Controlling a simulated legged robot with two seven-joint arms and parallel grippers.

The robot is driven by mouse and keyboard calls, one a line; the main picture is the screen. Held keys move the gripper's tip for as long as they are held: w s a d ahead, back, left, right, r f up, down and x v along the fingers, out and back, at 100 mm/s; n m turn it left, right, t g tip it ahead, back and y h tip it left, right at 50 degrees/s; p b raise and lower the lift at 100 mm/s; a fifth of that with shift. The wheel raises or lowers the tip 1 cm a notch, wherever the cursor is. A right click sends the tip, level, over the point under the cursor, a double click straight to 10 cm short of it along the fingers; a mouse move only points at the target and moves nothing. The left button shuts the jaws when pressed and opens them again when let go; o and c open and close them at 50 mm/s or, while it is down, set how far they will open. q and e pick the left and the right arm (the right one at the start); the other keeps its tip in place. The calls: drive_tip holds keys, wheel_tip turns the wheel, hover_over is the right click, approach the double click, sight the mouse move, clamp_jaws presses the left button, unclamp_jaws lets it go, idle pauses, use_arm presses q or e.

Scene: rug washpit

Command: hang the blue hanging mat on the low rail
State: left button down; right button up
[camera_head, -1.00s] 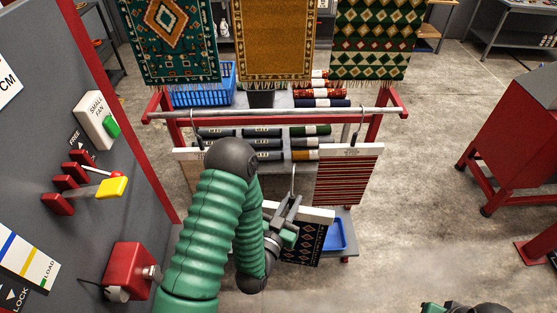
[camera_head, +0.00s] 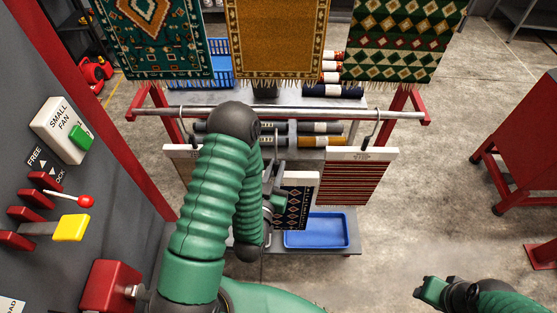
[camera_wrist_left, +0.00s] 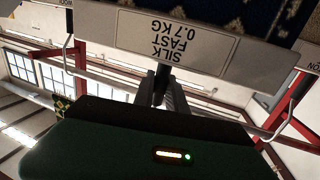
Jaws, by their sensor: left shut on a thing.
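The blue hanging mat (camera_head: 292,210), dark with a small diamond pattern and a white top bar, hangs below my left gripper (camera_head: 272,190). The gripper is shut on its hanger stem, and my arm hides part of it. In the left wrist view the mat's white bar (camera_wrist_left: 185,45) reads "SILK FAST 0.7 KG". The low rail (camera_head: 325,112) is a silver tube across the red frame. The mat's hook shows just below the rail; I cannot tell whether they touch. My right gripper (camera_head: 428,291) is low at the right, its jaws unclear.
A red striped mat (camera_head: 358,182) hangs on the rail at the right; another white-topped mat (camera_head: 180,152) hangs at the left, partly hidden. Three large rugs (camera_head: 277,40) hang behind, above. A blue tray (camera_head: 316,230) sits below. A control panel (camera_head: 60,130) stands close at the left.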

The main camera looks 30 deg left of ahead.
use_arm(q)
drive_tip(key=shift+w+r+b, duration=0.1)
drive_tip(key=shift+w+b, duration=0.05)
drive_tip(key=shift+b, duration=0.85)
drive_tip(key=shift+w+a+b, duration=0.25)
drive_tip(key=shift+w+b, duration=0.35)
drive_tip(key=w+a, duration=0.6)
drive_tip(key=w, duration=0.3)
drive_tip(key=shift+w+r, duration=0.15)
drive_tip(key=shift+w, duration=0.15)
use_arm(e)
drive_tip(key=f, duration=0.3)
drive_tip(key=shift+s+d+f, duration=0.1)
drive_tip(key=shift+s+d, duration=0.25)
drive_tip(key=shift+s, duration=0.05)
use_arm(q)
drive_tip(key=shift+a, duration=0.1)
use_arm(e)
drive_tip(key=shift+f, duration=0.1)
